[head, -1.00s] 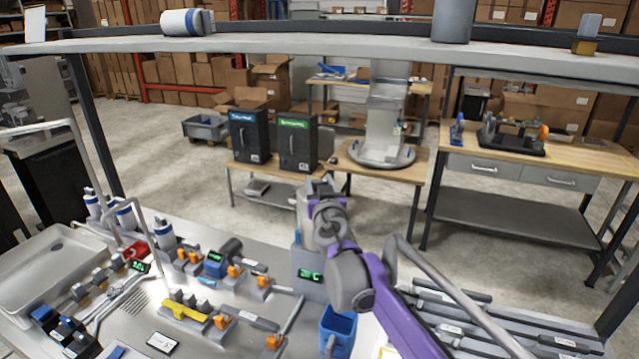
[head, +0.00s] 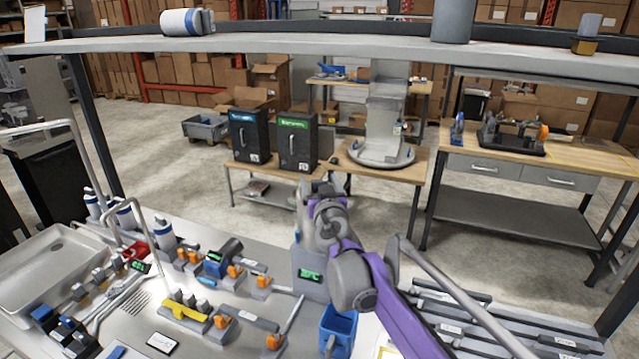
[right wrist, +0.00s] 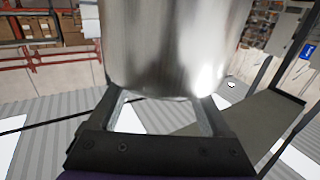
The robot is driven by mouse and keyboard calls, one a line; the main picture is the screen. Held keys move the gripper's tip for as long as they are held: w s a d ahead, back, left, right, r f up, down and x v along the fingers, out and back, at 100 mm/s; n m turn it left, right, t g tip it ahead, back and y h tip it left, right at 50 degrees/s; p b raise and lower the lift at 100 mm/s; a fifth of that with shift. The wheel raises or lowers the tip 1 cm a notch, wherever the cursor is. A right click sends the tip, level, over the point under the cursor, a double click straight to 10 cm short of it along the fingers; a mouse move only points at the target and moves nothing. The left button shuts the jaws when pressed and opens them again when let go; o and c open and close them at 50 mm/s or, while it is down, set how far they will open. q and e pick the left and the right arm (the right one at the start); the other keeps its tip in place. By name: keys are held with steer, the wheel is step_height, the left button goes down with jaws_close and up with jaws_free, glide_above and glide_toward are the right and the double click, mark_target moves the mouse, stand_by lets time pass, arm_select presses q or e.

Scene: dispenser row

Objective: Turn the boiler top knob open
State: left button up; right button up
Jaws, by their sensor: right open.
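A grey box unit with a green lit display (head: 310,275), which appears to be the boiler, stands at the middle of the bench. My right arm covers its upper part, and I cannot make out its top knob in the head view. My right gripper (head: 322,190) is over the top of this unit, its fingers hard to see there. In the right wrist view my right gripper (right wrist: 160,115) is open, with a large shiny metal cylinder (right wrist: 165,50) directly in front of its fingers. I cannot tell whether they touch it. My left gripper is not in view.
A blue bin (head: 338,328) stands just in front of the unit. Pipes with orange valves (head: 262,281) and a yellow-based manifold (head: 185,310) lie to the left. A long shelf (head: 330,45) spans overhead. Grey rails (head: 470,325) lie at the right.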

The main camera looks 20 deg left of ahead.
steer(key=v, duration=1)
steer(key=shift+s+d, duration=0.2)
steer(key=shift+s, duration=0.15)
